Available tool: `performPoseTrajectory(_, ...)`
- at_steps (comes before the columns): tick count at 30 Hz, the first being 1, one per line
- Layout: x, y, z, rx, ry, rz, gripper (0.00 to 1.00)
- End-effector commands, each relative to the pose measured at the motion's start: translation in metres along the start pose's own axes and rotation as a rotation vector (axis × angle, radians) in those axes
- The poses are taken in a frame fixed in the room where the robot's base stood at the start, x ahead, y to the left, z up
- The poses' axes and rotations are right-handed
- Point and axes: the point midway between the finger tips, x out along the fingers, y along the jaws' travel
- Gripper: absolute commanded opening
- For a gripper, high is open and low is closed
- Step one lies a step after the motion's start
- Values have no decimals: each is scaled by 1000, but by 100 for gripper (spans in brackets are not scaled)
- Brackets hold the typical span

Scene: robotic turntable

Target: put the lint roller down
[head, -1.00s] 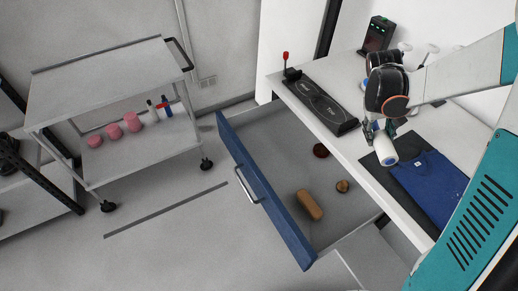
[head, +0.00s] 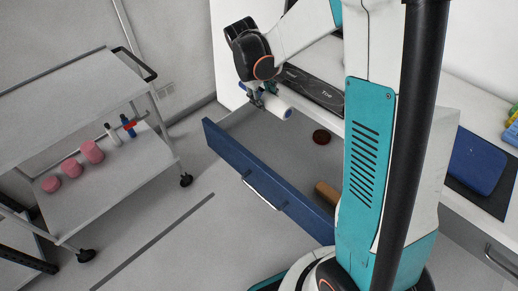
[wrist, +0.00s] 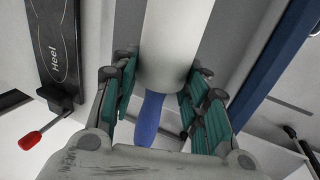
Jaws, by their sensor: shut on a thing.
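The lint roller (head: 277,103) has a white cylinder and a blue part. In the head view it is held in the air, seen over the far left end of the open drawer (head: 240,162). My gripper (head: 257,98) is shut on it. In the wrist view the white cylinder (wrist: 175,45) of the roller passes between the teal finger pads of my gripper (wrist: 163,100), with the blue handle (wrist: 150,120) beyond. Its height above the drawer is hard to tell.
The drawer holds a dark red round thing (head: 321,136) and a brown thing (head: 326,192), partly hidden by my arm. A black foot-measuring board (head: 313,88) lies on the desk. A folded blue shirt (head: 478,163) lies at right. A grey cart (head: 110,185) stands left.

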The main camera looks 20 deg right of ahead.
Motion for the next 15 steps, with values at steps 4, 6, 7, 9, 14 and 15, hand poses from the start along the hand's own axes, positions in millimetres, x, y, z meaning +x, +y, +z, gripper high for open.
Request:
performPoseTrajectory(4,20,-7,-1,-2,1,0,11)
performPoseTrajectory(6,36,-13,0,-2,1,0,11)
performPoseTrajectory(7,44,-15,-1,-2,1,0,11)
performPoseTrajectory(9,60,-21,-1,-2,1,0,11)
performPoseTrajectory(14,98,-33,-1,-2,0,0,11)
performPoseTrajectory(15,107,-36,0,-2,0,0,11)
